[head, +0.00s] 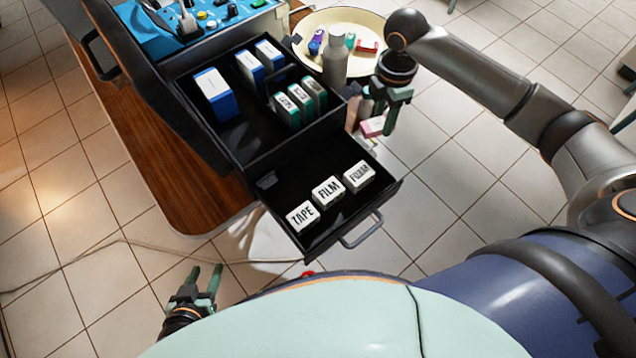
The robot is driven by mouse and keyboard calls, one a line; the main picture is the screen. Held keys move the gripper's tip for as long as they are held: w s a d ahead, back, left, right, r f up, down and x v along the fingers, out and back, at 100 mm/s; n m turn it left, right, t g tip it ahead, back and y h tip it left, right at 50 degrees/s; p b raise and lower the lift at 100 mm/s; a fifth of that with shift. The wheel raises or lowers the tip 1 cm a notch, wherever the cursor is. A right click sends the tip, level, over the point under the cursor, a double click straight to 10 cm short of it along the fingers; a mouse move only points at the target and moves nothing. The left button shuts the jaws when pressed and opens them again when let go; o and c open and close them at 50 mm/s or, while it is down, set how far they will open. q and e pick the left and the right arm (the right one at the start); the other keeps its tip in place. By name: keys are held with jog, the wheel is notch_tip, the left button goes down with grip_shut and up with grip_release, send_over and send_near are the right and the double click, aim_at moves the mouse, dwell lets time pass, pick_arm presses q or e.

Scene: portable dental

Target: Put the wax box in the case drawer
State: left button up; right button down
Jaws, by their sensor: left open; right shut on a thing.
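My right gripper (388,118) points down to the right of the case and is shut on a small pink and white box (373,127), which it holds beside the open drawer. I take this as the wax box; no label can be read on it, and the fingers hide part of it. The case drawer (335,222) is pulled out at the front of the black case. My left gripper (205,283) is open and empty at lower left.
The case's upper compartment (235,135) holds blue-white and green-white boxes. A round cream tray (372,22) with a grey bottle (335,58) and small coloured items stands behind. A blue unit (180,28) is at the back left.

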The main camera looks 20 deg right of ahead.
jog(key=n, duration=0.1)
jog(key=w+d+r+n, duration=0.1)
jog(key=n, duration=0.1)
jog(key=shift+w+d, duration=0.25)
jog(key=shift+w, duration=0.05)
jog(key=shift+r+n, duration=0.1)
jog(key=shift+n, duration=0.2)
jog(key=s+a+f+p, duration=0.1)
jog(key=a+f, duration=0.3)
jog(key=a, duration=0.5)
send_near(327, 172)
jog(key=shift+w+d+f, duration=0.15)
jog(key=shift+d+f, duration=0.55)
jog(key=shift+d, duration=0.15)
jog(key=shift+a+f, duration=0.4)
jog(key=shift+f, duration=0.1)
jog(key=shift+a+f, duration=0.2)
jog(key=shift+f, duration=0.75)
jog(key=shift+a+f, duration=0.15)
jog(key=shift+f, duration=0.85)
jog(key=shift+f, duration=0.1)
jog(key=shift+c, duration=2.3)
grip_release()
